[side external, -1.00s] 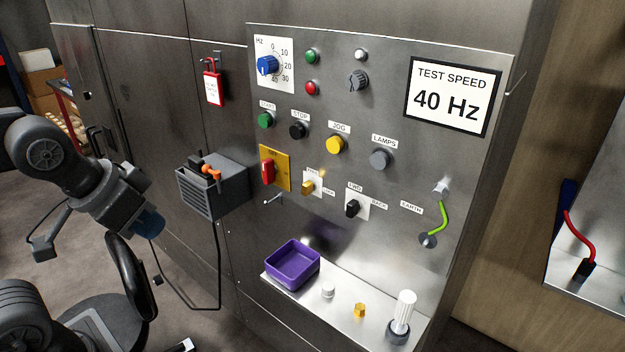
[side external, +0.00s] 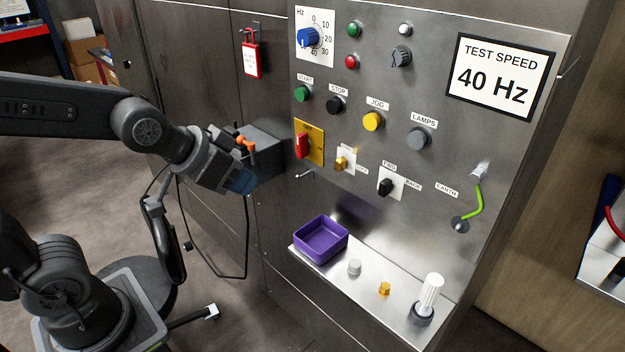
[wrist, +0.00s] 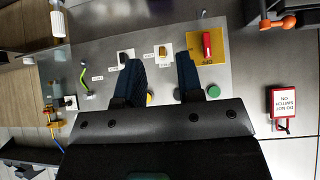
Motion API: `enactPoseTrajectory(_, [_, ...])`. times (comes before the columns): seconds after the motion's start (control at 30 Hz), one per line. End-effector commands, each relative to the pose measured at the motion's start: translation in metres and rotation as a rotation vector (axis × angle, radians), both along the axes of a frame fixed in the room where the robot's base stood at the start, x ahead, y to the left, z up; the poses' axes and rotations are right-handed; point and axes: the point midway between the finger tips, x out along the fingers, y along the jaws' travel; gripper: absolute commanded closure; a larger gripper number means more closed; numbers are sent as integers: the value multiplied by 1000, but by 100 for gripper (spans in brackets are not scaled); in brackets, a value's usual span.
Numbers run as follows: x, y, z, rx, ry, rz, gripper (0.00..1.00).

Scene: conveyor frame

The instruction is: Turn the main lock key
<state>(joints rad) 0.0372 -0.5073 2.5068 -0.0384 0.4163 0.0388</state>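The brass key switch (side external: 342,164) sits on a white plate in the panel, with a label ending in what looks like LOCK. It also shows in the wrist view (wrist: 163,51), beyond and roughly between my fingertips. Left of it in the side view is a red rotary handle (side external: 302,146) on a yellow plate, upright; it shows in the wrist view too (wrist: 207,44). My gripper (side external: 243,181) is left of the panel controls, apart from them. In the wrist view its two blue fingers are spread with nothing between them (wrist: 159,58).
A grey box (side external: 264,143) with orange-handled items is on the cabinet close behind my gripper. A black selector (side external: 386,187) is right of the brass key. A purple tray (side external: 320,249) and loose parts lie on the ledge below. A red tag (side external: 251,60) hangs above.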

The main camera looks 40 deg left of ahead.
Motion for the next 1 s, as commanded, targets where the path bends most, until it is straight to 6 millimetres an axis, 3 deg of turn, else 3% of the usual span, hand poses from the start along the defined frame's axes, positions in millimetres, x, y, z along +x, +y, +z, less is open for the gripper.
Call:
enactPoseTrajectory(0.2, [65,-13,-22,-1,-225,-22,66])
enactPoseTrajectory(0.43, [110,-22,-44,24,-476,-20,66])
enactPoseTrajectory(0.73, [129,-27,-67,89,-759,-10,66])
enactPoseTrajectory(1.0, [132,-28,-70,112,-847,-5,66])
